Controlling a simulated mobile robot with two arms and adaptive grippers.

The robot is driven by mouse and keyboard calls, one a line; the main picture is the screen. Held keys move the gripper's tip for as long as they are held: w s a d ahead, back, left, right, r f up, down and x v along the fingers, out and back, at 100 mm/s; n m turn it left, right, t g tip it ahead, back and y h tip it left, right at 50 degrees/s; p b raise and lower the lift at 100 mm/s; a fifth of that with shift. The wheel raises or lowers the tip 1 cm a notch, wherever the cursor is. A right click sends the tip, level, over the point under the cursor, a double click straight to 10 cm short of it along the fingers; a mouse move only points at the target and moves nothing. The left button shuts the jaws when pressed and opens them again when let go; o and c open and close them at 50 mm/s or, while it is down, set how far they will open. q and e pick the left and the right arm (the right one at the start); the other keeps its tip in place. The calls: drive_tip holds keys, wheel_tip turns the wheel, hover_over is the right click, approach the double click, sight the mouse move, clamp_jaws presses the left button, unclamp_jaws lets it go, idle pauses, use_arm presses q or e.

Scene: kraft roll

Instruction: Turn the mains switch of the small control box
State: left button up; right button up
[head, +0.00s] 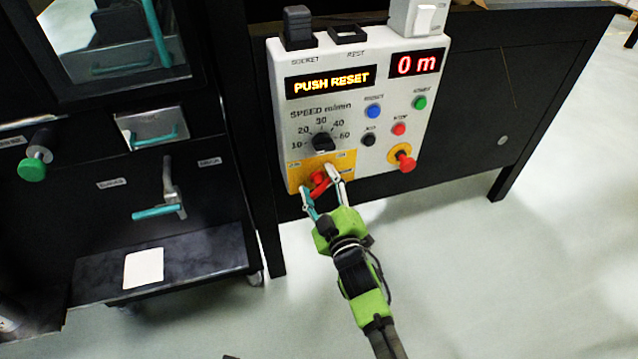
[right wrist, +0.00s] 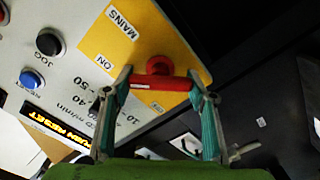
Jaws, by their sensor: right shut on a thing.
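The small control box (head: 345,75) is white and hangs on a dark panel in the head view. Its display reads PUSH RESET and a second display reads 0 m. The red mains switch (head: 319,180) sits on a yellow plate (head: 335,168) at the box's lower left. In the right wrist view, the switch handle (right wrist: 160,83) lies as a red bar between the fingers, with labels MAINS and ON beside it. My right gripper (head: 322,190) is shut on this handle from below; the wrist view shows its fingers (right wrist: 162,95) at the bar's two ends. My left gripper is out of view.
The box also has a speed knob (head: 323,141), several buttons and a red emergency stop (head: 405,161). A dark machine with a green knob (head: 32,170) and a teal-gripped lever (head: 172,195) stands at left. The pale floor (head: 480,270) is clear at right.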

drive_tip(key=o, duration=1.1)
drive_tip(key=shift+s, duration=0.1)
drive_tip(key=v, duration=1.2)
